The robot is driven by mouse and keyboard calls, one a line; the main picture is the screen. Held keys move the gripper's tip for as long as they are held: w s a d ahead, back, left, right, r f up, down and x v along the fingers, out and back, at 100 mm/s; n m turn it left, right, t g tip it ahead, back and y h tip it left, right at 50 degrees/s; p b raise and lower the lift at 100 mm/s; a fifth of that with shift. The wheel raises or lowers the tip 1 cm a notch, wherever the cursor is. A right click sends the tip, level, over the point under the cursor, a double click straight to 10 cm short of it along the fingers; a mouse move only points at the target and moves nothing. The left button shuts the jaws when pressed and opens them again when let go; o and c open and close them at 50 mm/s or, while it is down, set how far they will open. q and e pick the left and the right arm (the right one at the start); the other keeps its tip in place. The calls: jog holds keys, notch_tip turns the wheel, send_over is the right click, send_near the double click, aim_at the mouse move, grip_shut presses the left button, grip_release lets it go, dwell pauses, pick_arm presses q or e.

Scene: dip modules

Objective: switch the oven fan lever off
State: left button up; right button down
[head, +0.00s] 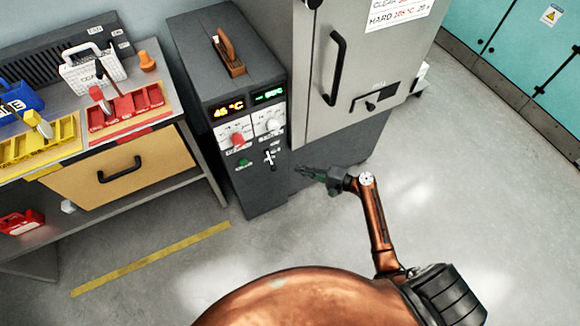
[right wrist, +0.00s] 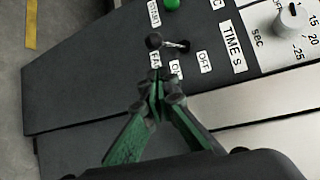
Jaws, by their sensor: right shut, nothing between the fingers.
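The fan lever (right wrist: 153,41) is a short metal stick with a black ball end on the dark control panel. In the right wrist view its ball points left of its pivot, away from the OFF label (right wrist: 204,61); the ON label (right wrist: 177,69) is just below the pivot. The lever also shows in the head view (head: 269,157), under the knobs. My right gripper (right wrist: 163,84), with green fingers, is shut and empty, its tips just below the ball with a small gap in the picture. In the head view the right gripper (head: 303,170) is right of the lever. My left gripper is out of view.
The grey oven door (head: 350,60) is right of the panel. A workbench with red trays (head: 127,112) stands left. The floor in front is clear.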

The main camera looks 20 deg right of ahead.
aim_at(271, 162)
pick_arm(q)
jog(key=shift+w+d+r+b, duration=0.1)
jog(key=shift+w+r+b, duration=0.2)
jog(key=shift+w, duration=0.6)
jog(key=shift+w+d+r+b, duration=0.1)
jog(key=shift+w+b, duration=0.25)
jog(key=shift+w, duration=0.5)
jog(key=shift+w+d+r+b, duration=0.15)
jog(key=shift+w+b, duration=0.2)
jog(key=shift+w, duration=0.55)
pick_arm(e)
jog(key=x, duration=0.9)
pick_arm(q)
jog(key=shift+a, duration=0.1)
pick_arm(e)
jog(key=shift+a, duration=0.1)
